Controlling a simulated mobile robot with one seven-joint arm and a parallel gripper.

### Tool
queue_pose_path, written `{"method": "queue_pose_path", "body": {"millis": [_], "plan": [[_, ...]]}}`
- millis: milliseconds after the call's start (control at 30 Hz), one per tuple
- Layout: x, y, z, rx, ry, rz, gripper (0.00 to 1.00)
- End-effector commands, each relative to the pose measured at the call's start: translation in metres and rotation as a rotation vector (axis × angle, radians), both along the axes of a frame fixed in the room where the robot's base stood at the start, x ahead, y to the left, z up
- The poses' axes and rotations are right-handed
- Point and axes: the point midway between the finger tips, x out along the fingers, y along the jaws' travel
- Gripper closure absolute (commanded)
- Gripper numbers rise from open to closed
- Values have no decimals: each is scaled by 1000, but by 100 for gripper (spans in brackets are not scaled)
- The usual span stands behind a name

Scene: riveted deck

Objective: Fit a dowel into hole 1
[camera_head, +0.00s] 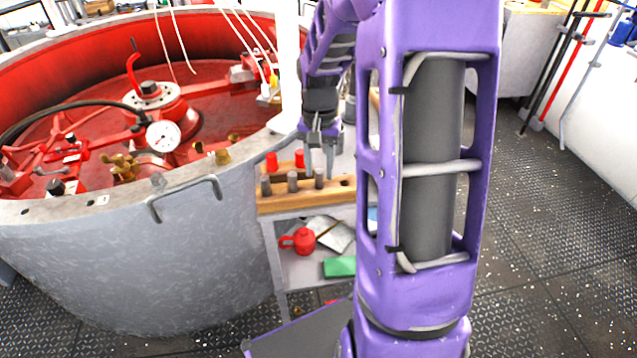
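A wooden block (310,202) lies on a small bench beside the large round tank. Three grey dowels stand upright in a row in the block: a left one (266,186), a middle one (292,182) and a right one (319,178). Dark holes (345,183) show in the block to the right of them; I cannot read any hole numbers. My gripper (320,168) points down over the block, near the right dowel. Its two fingers look apart, with nothing clearly held. My purple arm hides the block's right end.
Two red pieces (299,158) stand behind the dowels. A lower shelf holds a red mug-like can (299,240), papers (335,235) and a green box (340,267). The grey tank wall (150,265) with its handle stands close on the left. The floor at right is clear.

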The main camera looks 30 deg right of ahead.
Motion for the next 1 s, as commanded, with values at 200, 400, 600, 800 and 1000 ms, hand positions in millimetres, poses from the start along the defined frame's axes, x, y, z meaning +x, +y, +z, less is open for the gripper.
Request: {"method": "queue_pose_path", "body": {"millis": [200, 400, 600, 800, 1000], "plan": [[0, 0, 0, 0, 0, 0, 100], [0, 0, 0, -1, -1, 0, 100], [0, 0, 4, -1, -1, 0, 100], [0, 0, 11, -1, -1, 0, 100], [0, 0, 18, -1, -2, 1, 100]]}}
